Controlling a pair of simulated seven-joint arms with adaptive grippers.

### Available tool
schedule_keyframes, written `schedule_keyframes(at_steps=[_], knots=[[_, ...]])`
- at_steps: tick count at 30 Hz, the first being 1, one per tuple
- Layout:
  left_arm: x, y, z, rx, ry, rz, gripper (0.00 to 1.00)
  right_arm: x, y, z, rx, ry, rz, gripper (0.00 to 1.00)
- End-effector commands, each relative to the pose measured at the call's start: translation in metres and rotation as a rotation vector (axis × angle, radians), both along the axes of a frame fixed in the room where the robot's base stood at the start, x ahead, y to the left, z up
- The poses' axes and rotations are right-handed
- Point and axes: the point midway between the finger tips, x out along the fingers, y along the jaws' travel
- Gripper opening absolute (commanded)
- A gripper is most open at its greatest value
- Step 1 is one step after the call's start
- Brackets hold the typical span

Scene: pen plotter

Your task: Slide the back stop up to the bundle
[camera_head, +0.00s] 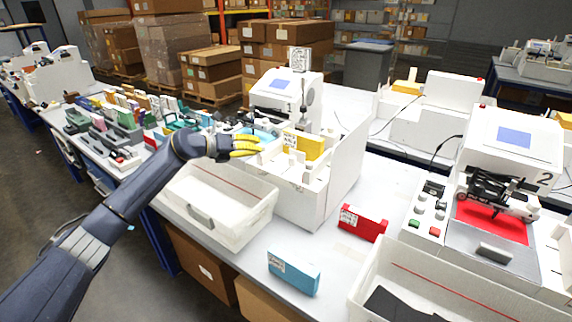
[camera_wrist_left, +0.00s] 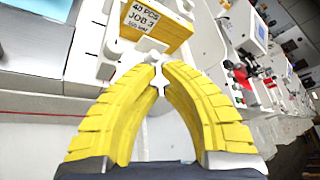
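The bundle is a yellow block (camera_head: 311,148) with a white label, standing on the near white machine, number 1. In the left wrist view the bundle (camera_wrist_left: 176,33) stands just beyond my fingertips, its label reading "40 PCS JOB 3". My left gripper (camera_head: 258,145) reaches over the machine's front left, left of the bundle. In the left wrist view its yellow fingers (camera_wrist_left: 160,77) curve together, tips close, around a small white part (camera_wrist_left: 158,84). This part looks like the back stop's grip; most of it is hidden by the fingers. My right gripper is not in view.
A white bin (camera_head: 240,215) stands in front of the machine. Machine 2 (camera_head: 512,140) and another bin (camera_head: 440,280) are at right. Colored items crowd the table at left.

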Motion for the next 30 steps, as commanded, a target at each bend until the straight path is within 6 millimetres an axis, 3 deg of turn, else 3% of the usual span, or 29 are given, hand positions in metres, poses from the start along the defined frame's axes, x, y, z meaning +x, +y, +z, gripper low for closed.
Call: schedule_keyframes(at_steps=[6, 12, 23, 30], knots=[[-0.013, 0.006, -0.024, -0.128, 0.378, 0.118, 0.00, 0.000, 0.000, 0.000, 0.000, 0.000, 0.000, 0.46], [-0.022, 0.008, -0.037, -0.224, 0.612, 0.213, 0.00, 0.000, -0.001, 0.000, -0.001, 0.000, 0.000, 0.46], [-0.020, -0.001, -0.045, -0.289, 0.722, 0.262, 0.00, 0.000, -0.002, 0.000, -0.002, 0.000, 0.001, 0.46], [-0.002, -0.030, -0.064, -0.289, 0.721, 0.260, 0.00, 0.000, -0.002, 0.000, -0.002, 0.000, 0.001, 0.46]])
